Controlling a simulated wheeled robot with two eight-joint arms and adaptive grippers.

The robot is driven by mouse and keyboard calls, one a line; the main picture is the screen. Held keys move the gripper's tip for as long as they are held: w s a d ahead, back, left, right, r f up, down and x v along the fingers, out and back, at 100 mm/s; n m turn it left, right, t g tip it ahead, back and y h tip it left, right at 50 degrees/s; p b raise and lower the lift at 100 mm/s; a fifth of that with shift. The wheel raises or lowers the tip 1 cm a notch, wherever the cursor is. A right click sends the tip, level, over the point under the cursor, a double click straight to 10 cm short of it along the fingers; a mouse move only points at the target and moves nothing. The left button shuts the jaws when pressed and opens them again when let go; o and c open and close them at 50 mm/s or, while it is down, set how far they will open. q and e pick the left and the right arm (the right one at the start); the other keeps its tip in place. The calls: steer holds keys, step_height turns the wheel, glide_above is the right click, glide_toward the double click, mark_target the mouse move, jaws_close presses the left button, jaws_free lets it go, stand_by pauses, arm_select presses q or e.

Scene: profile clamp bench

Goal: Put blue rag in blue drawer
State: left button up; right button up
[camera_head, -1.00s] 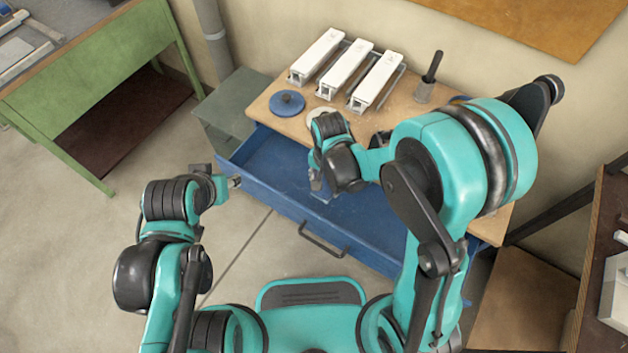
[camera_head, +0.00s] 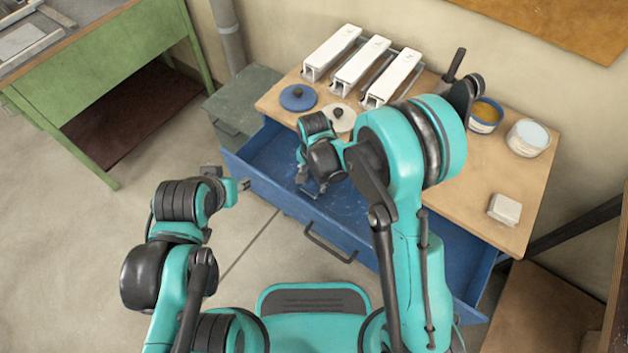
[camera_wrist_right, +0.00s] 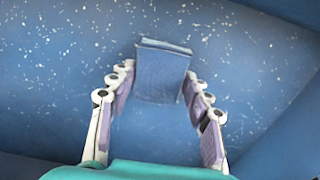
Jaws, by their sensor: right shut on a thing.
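The blue rag (camera_wrist_right: 162,75) is a small folded block in the right wrist view, held between the fingertips of my right gripper (camera_wrist_right: 160,82). The speckled blue drawer floor lies behind it; I cannot tell whether the rag touches it. The blue drawer (camera_head: 266,160) is pulled open under the bench top in the head view. My right gripper (camera_head: 311,190) is over the drawer's left-middle part there, and the rag is hard to make out. My left gripper (camera_head: 240,184) hangs empty outside the drawer's left end; its finger opening is too small to judge.
The wooden bench top (camera_head: 490,170) carries white clamp blocks (camera_head: 363,62), a blue lid (camera_head: 298,97), a pale lid (camera_head: 336,117), tubs (camera_head: 485,115) and a white block (camera_head: 505,208). A green table (camera_head: 110,60) stands left. The drawer handle (camera_head: 330,245) sticks out in front.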

steer(key=shift+f, duration=0.2)
steer(key=o, duration=1.1)
steer(key=shift+r, duration=0.1)
